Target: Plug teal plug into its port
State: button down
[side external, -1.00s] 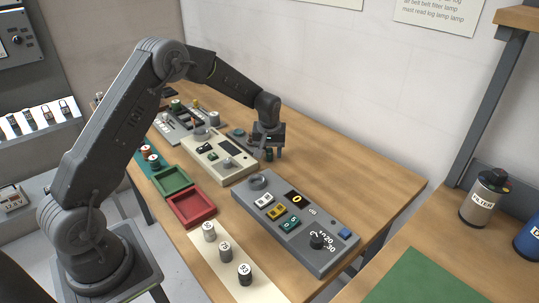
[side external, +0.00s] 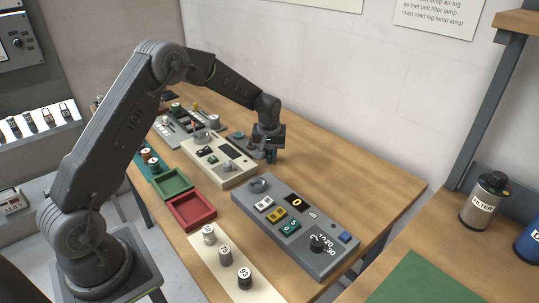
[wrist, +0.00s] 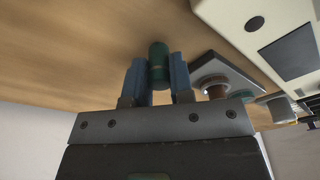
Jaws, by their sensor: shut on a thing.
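The teal plug (wrist: 159,63) is a small dark teal-green cylinder. In the wrist view it sits between the two blue-grey fingers of my gripper (wrist: 158,80), which is shut on it. In the side view my gripper (side external: 269,156) is low over the bare wood behind the cream panel; the plug is too small there to make out clearly. A grey block (wrist: 232,72) with a round copper-brown fitting (wrist: 215,90) is just right of the fingers in the wrist view. I cannot tell whether it holds the teal plug's port.
The cream panel (side external: 222,177) stands beside my gripper, and a grey control panel (side external: 318,261) is nearer the camera. Green (side external: 157,187) and red (side external: 178,217) trays lie in front. The wood right of my gripper (side external: 350,165) is clear.

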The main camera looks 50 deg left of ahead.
aim_at(269, 150)
notch_tip(269, 150, up, 4)
jog(key=shift+a+r, duration=0.1)
jog(key=shift+a, duration=0.05)
jog(key=s+a+r, duration=0.6)
jog(key=s+a, duration=0.1)
jog(key=a, duration=0.1)
jog(key=s+a+r, duration=0.2)
jog(key=s+a, duration=0.1)
jog(key=a, duration=1.1)
jog(key=w+d+f, duration=0.1)
jog(key=w+f, duration=0.1)
jog(key=w, duration=0.1)
jog(key=w+d+f, duration=0.2)
jog(key=w, duration=0.1)
jog(key=w+d+f, duration=0.2)
jog(key=w+f, duration=0.1)
jog(key=w, duration=0.1)
jog(key=shift+d, duration=0.1)
jog(key=shift+f, duration=2)
jog(key=shift+f, duration=0.25)
